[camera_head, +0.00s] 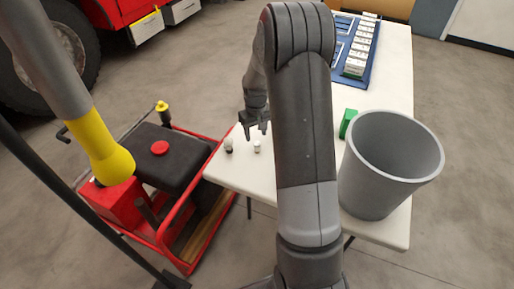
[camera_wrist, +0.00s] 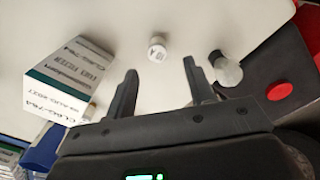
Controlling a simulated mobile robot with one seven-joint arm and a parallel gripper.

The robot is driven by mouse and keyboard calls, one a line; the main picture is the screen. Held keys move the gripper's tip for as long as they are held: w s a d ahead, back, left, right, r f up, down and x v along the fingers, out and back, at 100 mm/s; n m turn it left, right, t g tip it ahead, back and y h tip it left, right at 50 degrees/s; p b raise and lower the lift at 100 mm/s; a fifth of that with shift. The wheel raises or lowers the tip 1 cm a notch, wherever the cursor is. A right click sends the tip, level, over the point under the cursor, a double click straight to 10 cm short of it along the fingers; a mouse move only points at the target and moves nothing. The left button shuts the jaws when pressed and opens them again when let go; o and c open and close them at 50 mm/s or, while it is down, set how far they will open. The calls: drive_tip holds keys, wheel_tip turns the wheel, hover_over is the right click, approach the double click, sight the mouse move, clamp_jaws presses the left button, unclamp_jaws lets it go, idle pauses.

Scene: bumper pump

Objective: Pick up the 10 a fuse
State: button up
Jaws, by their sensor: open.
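Two small fuse-like cylinders stand on the white table. One is a white cylinder (camera_head: 257,146) with dark print, which also shows in the wrist view (camera_wrist: 157,48), ahead of and between my fingers. The other is a paler grey-white one with a dark end (camera_head: 228,145), nearer the table's left edge; in the wrist view it is beyond the right fingertip (camera_wrist: 226,70). I cannot read a rating on either, so I cannot tell which is the 10 A fuse. My gripper (camera_head: 256,130) is open and empty above the table, its fingers apart in the wrist view (camera_wrist: 160,70).
A white-and-green printed box (camera_wrist: 72,75) lies left in the wrist view. A grey bin (camera_head: 385,180) stands on the table at right, and a blue tray of boxes (camera_head: 351,68) at the back. A red-framed pump (camera_head: 160,160) stands beside the table's left edge.

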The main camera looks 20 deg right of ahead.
sight(257, 143)
drive_tip(key=shift+s+d+f, duration=0.1)
drive_tip(key=shift+f, duration=1.5)
drive_tip(key=shift+s+d+f, duration=0.1)
drive_tip(key=shift+f, duration=1.45)
drive_tip(key=shift+c, duration=0.2)
drive_tip(key=c, duration=1)
drive_tip(key=shift+r, duration=0.1)
